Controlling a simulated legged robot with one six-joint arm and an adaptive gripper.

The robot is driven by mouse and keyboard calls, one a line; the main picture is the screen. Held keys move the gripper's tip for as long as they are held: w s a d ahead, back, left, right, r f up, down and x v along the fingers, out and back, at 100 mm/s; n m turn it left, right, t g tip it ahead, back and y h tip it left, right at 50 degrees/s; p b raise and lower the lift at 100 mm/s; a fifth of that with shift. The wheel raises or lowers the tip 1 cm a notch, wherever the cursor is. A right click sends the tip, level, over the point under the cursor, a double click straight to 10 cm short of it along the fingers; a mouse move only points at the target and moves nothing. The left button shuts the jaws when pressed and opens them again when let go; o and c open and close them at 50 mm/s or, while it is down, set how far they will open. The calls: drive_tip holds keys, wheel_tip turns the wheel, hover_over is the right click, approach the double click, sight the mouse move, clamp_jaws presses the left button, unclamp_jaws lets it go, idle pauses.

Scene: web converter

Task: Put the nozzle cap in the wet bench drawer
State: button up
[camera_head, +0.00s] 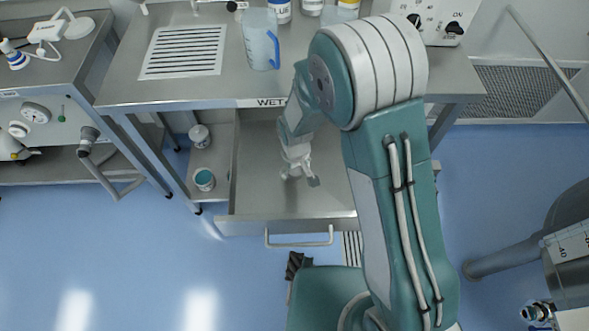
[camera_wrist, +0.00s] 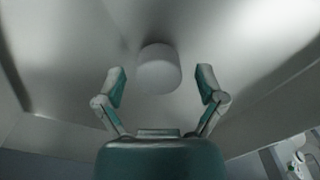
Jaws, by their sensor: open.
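The wet bench drawer (camera_head: 250,190) is pulled out below the steel bench, with its floor and front handle in sight. My gripper (camera_head: 299,180) is over the inside of the drawer, pointing down. In the wrist view, a white round cap (camera_wrist: 159,70), which looks like the nozzle cap, is between my two spread fingers, with a gap on each side. The drawer's pale metal inside (camera_wrist: 235,60) is behind it. I cannot tell for sure whether the cap rests on the drawer floor. In the head view, the cap is not clearly visible.
The bench top (camera_head: 125,85) holds a blue-tinted jug (camera_head: 259,42), a slotted grate (camera_head: 183,52) and several bottles. Small pots (camera_head: 204,179) stand on the lower shelf left of the drawer. A side bench (camera_head: 50,75) is at the left. Blue floor (camera_head: 130,260) is clear in front.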

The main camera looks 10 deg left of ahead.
sight(296, 170)
wheel_tip(296, 170, up, 12)
drive_tip(key=s+d+r+m+t, duration=0.2)
drive_tip(key=d+r+m, duration=0.2)
drive_tip(key=d+r, duration=0.95)
drive_tip(key=s+d+r+m+t, duration=0.3)
drive_tip(key=s+d+r+m, duration=0.1)
drive_tip(key=s+d+r, duration=0.4)
drive_tip(key=s+d, duration=0.2)
drive_tip(key=s, duration=0.1)
drive_tip(key=shift+s+d+r+m+t, duration=0.2)
drive_tip(key=shift+s+r+m+t, duration=0.1)
drive_tip(key=shift+s+r, duration=0.05)
